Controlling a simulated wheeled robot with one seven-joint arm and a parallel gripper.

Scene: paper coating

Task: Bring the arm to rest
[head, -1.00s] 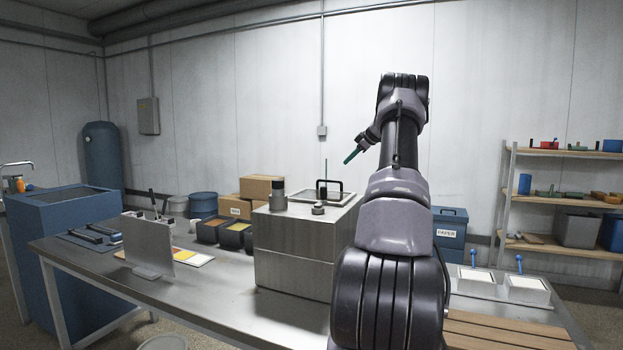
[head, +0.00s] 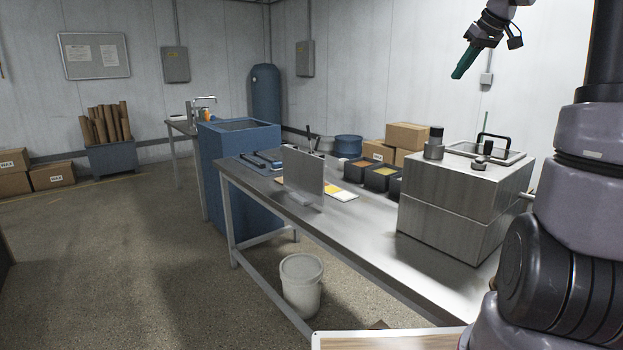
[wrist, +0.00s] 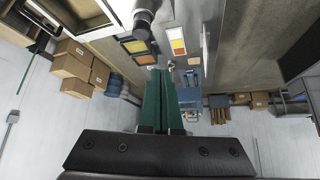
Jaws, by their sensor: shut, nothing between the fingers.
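My gripper (head: 464,63) has dark green fingers and is raised in the air at the upper right of the head view, above and behind the steel box. In the wrist view its green fingers (wrist: 162,100) lie together with nothing between them. My arm stands along the right edge of the head view. The gripper is apart from everything on the table.
A steel table (head: 345,235) carries a steel box (head: 440,215), an upright metal plate (head: 304,174) and dark trays (head: 381,178). A blue tank (head: 237,170) stands beyond its left end. A white bucket (head: 301,285) stands below.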

